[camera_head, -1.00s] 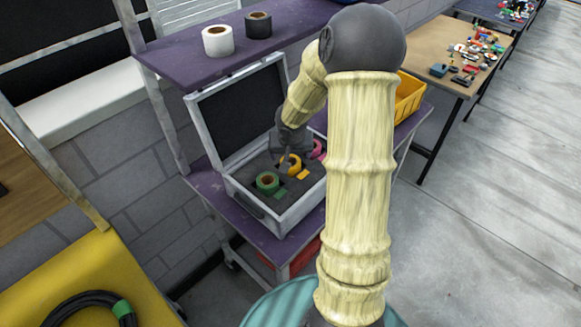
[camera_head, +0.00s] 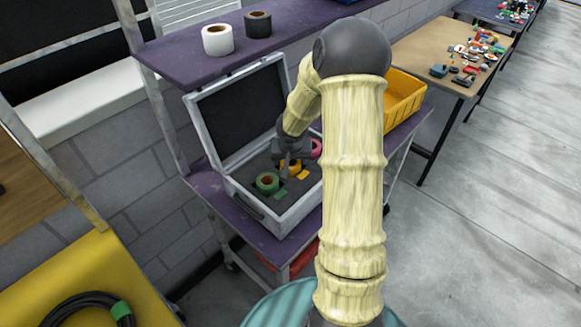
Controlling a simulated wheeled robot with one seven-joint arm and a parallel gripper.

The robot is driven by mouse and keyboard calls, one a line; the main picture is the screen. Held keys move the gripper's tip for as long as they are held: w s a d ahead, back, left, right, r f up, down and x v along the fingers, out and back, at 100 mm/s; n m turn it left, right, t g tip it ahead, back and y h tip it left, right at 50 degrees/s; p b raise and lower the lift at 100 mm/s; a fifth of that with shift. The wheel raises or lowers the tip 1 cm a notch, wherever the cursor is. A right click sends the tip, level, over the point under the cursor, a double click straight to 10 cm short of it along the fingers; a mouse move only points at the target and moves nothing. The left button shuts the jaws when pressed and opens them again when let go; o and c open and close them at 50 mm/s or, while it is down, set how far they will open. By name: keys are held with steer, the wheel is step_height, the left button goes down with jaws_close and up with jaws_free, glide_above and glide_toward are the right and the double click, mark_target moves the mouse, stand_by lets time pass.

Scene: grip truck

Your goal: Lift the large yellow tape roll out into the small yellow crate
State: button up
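A yellow tape roll (camera_head: 295,169) sits in the grey foam of an open silver case (camera_head: 256,211), between a green roll (camera_head: 267,182) and a pink roll (camera_head: 316,149). My gripper (camera_head: 287,166) points down right at the yellow roll and covers part of it. The fingers are small and partly merge with the roll, so I cannot tell whether they are open or shut on it. The yellow crate (camera_head: 408,99) stands on the same purple shelf, right of the case, partly hidden behind my arm.
The case's raised lid (camera_head: 240,113) stands behind and left of my gripper. An upper purple shelf (camera_head: 180,58) with a white roll (camera_head: 217,40) and a black roll (camera_head: 258,24) overhangs the back. A table with small parts (camera_head: 440,50) stands at the right.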

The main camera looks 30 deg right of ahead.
steer(key=c, duration=0.6)
steer(key=shift+c, duration=0.2)
step_height(320, 180, up, 10)
steer(key=p, duration=0.3)
